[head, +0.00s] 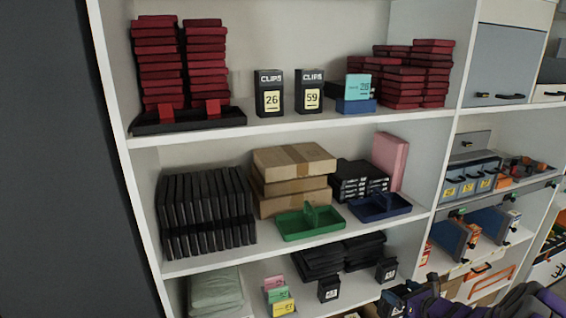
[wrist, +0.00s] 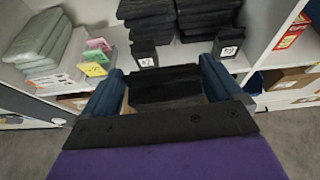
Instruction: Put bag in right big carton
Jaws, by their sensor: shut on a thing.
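My gripper (wrist: 162,72) has two blue fingers, one on each side of a black, folded-looking bag (wrist: 165,90), and is shut on it. In the head view my gripper (head: 405,297) is at the bottom edge, right of the middle, in front of the lowest visible shelf; the bag is hard to make out there. Similar black folded stacks (wrist: 150,30) lie on the shelf beyond the fingers, and also show in the head view (head: 325,262). I cannot clearly identify the right big carton; a brown box (wrist: 285,80) shows at the right of the wrist view.
Grey-green folded packs (head: 215,290), coloured cards (head: 279,292) and a small black labelled box (head: 328,289) stand on the low shelf. Above are a green tray (head: 310,222), brown boxes (head: 292,165) and black cases (head: 205,210). Grey floor (wrist: 25,155) is open below.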

